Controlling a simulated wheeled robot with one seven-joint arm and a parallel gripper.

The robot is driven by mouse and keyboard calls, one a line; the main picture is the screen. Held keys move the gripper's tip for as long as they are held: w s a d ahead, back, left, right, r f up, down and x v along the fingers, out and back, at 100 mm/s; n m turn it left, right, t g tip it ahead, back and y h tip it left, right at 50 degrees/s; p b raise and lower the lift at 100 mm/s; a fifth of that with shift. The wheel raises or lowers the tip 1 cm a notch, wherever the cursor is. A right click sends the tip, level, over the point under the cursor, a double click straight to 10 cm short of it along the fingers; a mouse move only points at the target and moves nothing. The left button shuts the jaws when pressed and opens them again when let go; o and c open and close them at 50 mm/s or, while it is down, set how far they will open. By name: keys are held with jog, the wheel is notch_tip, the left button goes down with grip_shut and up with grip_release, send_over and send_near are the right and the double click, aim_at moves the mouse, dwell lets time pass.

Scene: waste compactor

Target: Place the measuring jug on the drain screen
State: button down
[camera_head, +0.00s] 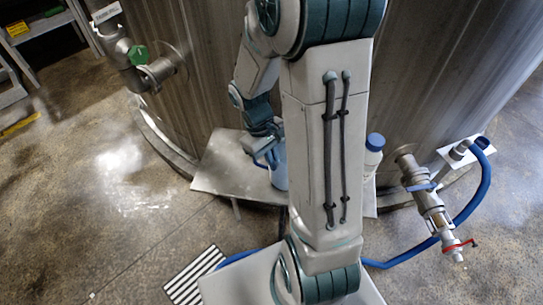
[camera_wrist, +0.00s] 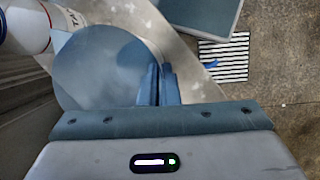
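The measuring jug (camera_head: 279,168) is a bluish, see-through vessel at the metal shelf beside the tank, partly hidden behind my arm. In the wrist view its round opening (camera_wrist: 95,68) fills the left middle. My gripper (camera_head: 264,156) is at the jug's left side. In the wrist view its two blue fingers (camera_wrist: 161,85) are close together at the jug's right edge and look shut on it. I cannot tell whether the jug touches the shelf. The drain screen (camera_head: 193,277) is a black-and-white striped grate on the floor; it also shows in the wrist view (camera_wrist: 223,58).
A white bottle with a blue cap (camera_head: 373,155) stands right of my arm; it shows beside the jug in the wrist view (camera_wrist: 30,25). The metal shelf (camera_head: 220,170) juts from the large tank (camera_head: 430,70). A valve (camera_head: 430,205) and blue hose (camera_head: 478,195) are at right.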

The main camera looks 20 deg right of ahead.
jog(key=shift+f, duration=0.3)
jog(key=c, duration=1.7)
grip_release()
jog(key=shift+r, duration=0.1)
jog(key=shift+r, duration=0.1)
jog(key=v, duration=1.2)
jog(key=shift+s+a+r+m+t+y+p, duration=0.25)
jog(key=shift+s+a+r+m+t, duration=0.55)
jog(key=shift+s, duration=0.8)
jog(key=shift+s+a+r+m+t+y, duration=0.4)
jog(key=shift+s+r+t, duration=0.45)
jog(key=shift+s+t, duration=0.6)
jog(key=shift+s+a+r+m+t+y+p, duration=0.2)
jog(key=shift+s+a+r+m+t, duration=0.6)
jog(key=shift+s, duration=0.95)
jog(key=shift+d, duration=0.1)
